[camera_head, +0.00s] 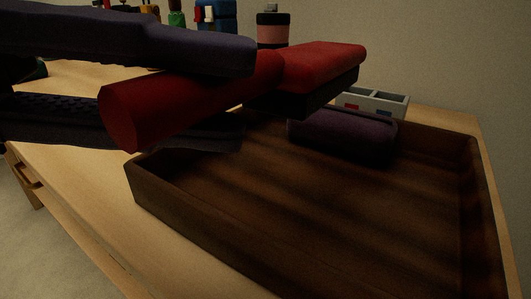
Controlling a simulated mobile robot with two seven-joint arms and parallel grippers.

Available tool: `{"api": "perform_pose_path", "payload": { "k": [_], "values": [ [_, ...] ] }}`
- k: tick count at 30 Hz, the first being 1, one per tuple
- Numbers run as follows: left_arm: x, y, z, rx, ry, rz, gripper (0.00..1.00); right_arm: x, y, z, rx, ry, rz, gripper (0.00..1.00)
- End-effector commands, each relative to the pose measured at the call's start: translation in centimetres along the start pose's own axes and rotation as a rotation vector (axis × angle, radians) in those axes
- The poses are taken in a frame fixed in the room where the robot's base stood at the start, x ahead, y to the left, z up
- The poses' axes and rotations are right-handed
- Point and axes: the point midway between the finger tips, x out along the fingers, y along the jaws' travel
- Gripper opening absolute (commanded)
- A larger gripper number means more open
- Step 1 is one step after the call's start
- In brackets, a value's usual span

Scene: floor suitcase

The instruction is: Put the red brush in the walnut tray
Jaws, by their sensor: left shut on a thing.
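The red brush (320,64) has a red handle and a red-topped head with a dark underside. My left gripper (250,95) comes in from the left, its dark fingers above and below the handle, shut on it. The brush is held above the left and back part of the walnut tray (148,190), its head over the tray's back left area. The tray is dark brown with low walls and stands on the wooden table. A dark purple object (343,134) lies inside the tray at the back, partly under the brush head. My right gripper is not in view.
A grey divided box (380,102) with red and blue items stands behind the tray. A pink and black container (272,28) and several coloured items stand at the back. The tray's middle and front floor is clear. The table (85,200) has its edge at the left.

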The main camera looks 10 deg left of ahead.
Motion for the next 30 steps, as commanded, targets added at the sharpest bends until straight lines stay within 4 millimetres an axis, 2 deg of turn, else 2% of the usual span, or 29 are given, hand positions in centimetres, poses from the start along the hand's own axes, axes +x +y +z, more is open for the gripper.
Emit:
{"api": "perform_pose_path", "payload": {
  "k": [1,5,12,15,30],
  "values": [
    [0.2,-1.0,0.1,-0.002,0.001,0.002,0.0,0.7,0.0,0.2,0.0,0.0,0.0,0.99],
    [0.3,-1.8,0.2,0.0,0.001,0.001,0.0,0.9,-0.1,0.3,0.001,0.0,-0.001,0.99],
    [1.0,-6.1,0.8,-0.002,0.0,0.001,0.0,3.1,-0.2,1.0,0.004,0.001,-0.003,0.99],
    [1.2,-7.1,1.0,-0.001,0.0,0.001,0.0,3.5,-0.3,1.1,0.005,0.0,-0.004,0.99],
    [1.3,-7.8,1.1,0.001,0.0,0.001,0.0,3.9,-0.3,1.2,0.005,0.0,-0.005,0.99]
  ]
}}
